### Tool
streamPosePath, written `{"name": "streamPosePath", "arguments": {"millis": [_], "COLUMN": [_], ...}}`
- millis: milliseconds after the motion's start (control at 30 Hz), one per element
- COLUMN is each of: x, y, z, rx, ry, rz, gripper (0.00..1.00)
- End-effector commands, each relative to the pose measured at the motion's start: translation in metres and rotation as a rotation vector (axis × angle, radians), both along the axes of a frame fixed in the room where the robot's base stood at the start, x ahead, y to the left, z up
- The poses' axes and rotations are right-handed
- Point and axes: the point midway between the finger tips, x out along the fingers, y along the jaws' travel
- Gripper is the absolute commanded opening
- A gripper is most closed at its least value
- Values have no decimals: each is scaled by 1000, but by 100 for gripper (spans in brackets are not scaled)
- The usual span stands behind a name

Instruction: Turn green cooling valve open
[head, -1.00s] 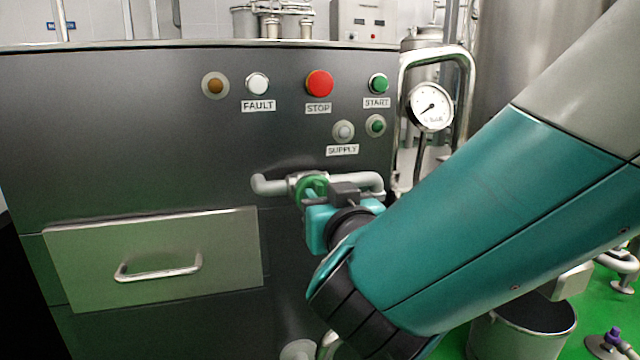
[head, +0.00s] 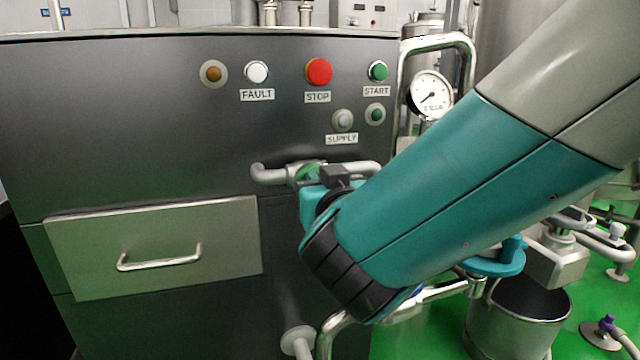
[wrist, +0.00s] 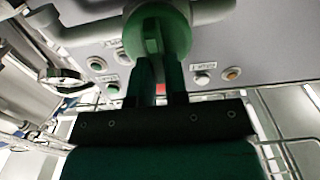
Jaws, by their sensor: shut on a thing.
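The green cooling valve (head: 309,168) is a round green handle on a grey pipe on the dark cabinet front. In the head view my gripper and forearm cover most of it. In the wrist view the green handle (wrist: 172,28) fills the top middle, with a raised grip bar pointing at my gripper. My gripper (wrist: 158,65) is shut on this bar, one finger on each side. In the head view my gripper (head: 316,186) is in front of the pipe. The exact contact at the fingertips is partly hidden.
Above the valve are a red STOP button (head: 319,72), a green START button (head: 378,71) and a white FAULT lamp (head: 256,72). A pressure gauge (head: 431,93) is at right. A drawer (head: 85,260) with a bar handle is lower left. A metal bucket (head: 515,320) stands on the green floor.

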Motion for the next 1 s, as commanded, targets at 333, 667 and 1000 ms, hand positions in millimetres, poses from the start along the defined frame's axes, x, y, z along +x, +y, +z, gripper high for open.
{"name": "streamPosePath", "arguments": {"millis": [333, 667, 1000], "x": [-1, -2, -3], "y": [2, 6, 10], "z": [0, -1, -4], "rx": [-146, -436, -747], "ry": [-41, -123, -213], "rz": [0, 0, 1], "gripper": [0, 0, 0]}}
